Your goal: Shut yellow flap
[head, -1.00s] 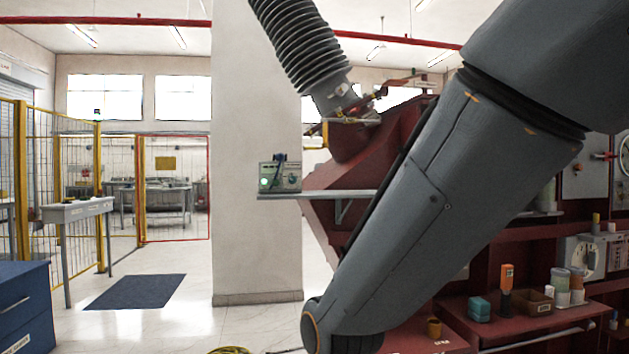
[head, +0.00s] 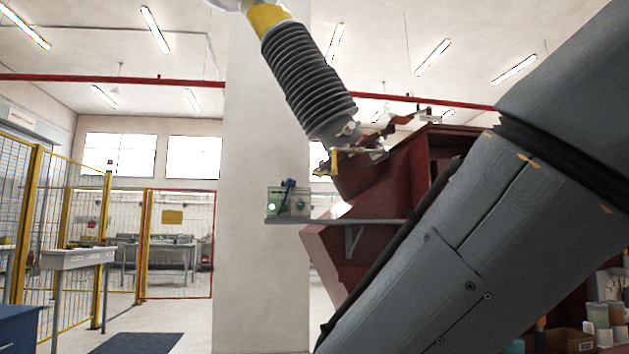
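A small yellow piece (head: 333,161) shows at the lower end of the grey ribbed bushing (head: 308,82), beside the dark red transformer body (head: 385,180). It may be the yellow flap, but it is too small to tell whether it is open or shut. A wider yellow band (head: 268,18) circles the upper part of the bushing. My gripper is out of view. Only my large grey arm link shows, crossing the right side and hiding much of the transformer.
A shelf (head: 345,222) on the transformer holds a small device (head: 287,203) with a green light. A white pillar (head: 255,270) stands behind. A yellow-framed mesh fence (head: 30,215) and a grey table (head: 78,258) are at the left. Jars (head: 600,315) stand at lower right.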

